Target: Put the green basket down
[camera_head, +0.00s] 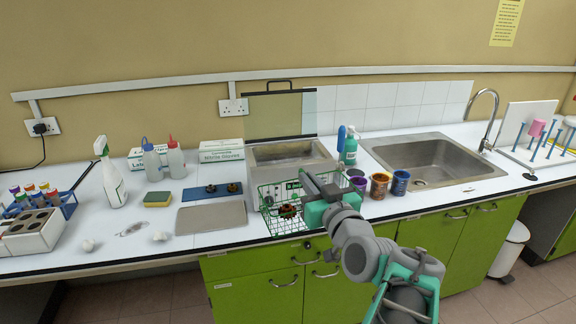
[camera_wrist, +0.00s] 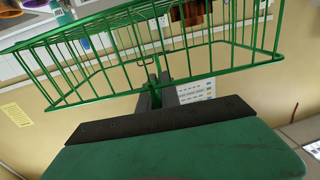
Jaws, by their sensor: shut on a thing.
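The green wire basket (camera_head: 268,222) is at the counter's front edge, before the metal bath, with something reddish-brown inside. My gripper (camera_head: 308,183) reaches in from the right and is shut on the basket at its near upper side. In the wrist view the basket's green wires (camera_wrist: 110,72) cross the top, and my gripper's fingers (camera_wrist: 157,88) meet at it. A coppery part (camera_wrist: 188,14) shows among the wires. I cannot tell whether the basket's bottom touches the counter.
An open metal bath (camera_head: 290,153) stands behind the basket, a grey mat (camera_head: 211,215) to its left. Purple (camera_head: 358,187), orange (camera_head: 380,185) and blue (camera_head: 400,182) pots stand close right, before the sink (camera_head: 432,160). A spray bottle (camera_head: 109,175) stands farther left.

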